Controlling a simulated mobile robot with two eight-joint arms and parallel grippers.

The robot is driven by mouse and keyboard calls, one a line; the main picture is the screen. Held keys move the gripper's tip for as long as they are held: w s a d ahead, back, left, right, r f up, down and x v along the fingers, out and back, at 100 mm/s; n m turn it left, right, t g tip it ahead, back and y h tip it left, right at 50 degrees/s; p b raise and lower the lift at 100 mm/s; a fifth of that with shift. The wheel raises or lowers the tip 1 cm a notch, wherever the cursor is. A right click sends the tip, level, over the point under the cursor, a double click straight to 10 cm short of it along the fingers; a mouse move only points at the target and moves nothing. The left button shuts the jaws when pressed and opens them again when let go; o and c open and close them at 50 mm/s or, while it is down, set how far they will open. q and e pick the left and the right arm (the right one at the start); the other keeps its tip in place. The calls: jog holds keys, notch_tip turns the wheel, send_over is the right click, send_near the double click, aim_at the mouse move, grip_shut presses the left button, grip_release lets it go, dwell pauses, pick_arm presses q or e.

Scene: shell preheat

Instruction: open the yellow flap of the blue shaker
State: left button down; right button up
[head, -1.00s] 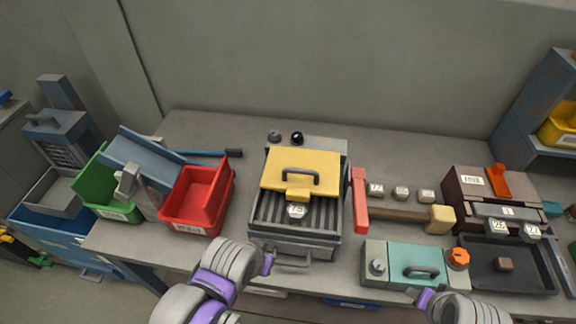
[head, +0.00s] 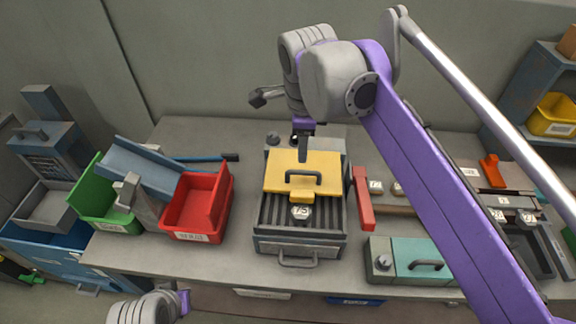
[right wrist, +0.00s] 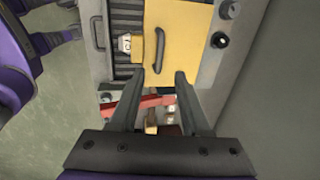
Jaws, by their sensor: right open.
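The shaker (head: 262,238) looks grey-blue and stands mid-table, with dark slats across its front half. Its yellow flap (head: 325,165) lies flat over the rear half and has a dark handle (head: 303,175) and a yellow front tab. The flap also shows in the right wrist view (right wrist: 190,30), with the handle to the left. My right gripper (head: 303,160) comes down over the flap's rear part. In the right wrist view its fingers (right wrist: 160,74) are apart and empty at the flap's edge. My left gripper (head: 184,301) is low at left, jaws unclear.
A numbered weight (head: 299,212) sits on the slats. A red bar (head: 363,200) lies right of the shaker and a teal box (head: 408,258) stands front right. A red bin (head: 190,220) and green bin (head: 95,210) stand left. Two knobs are behind the flap.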

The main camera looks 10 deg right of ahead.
aim_at(302, 171)
jog(key=f, duration=0.3)
jog(key=w+f, duration=0.1)
jog(key=f, duration=0.5)
jog(key=shift+w+d+f+b, duration=0.35)
jog(key=shift+w+f, duration=0.05)
grip_shut()
dwell(0.9)
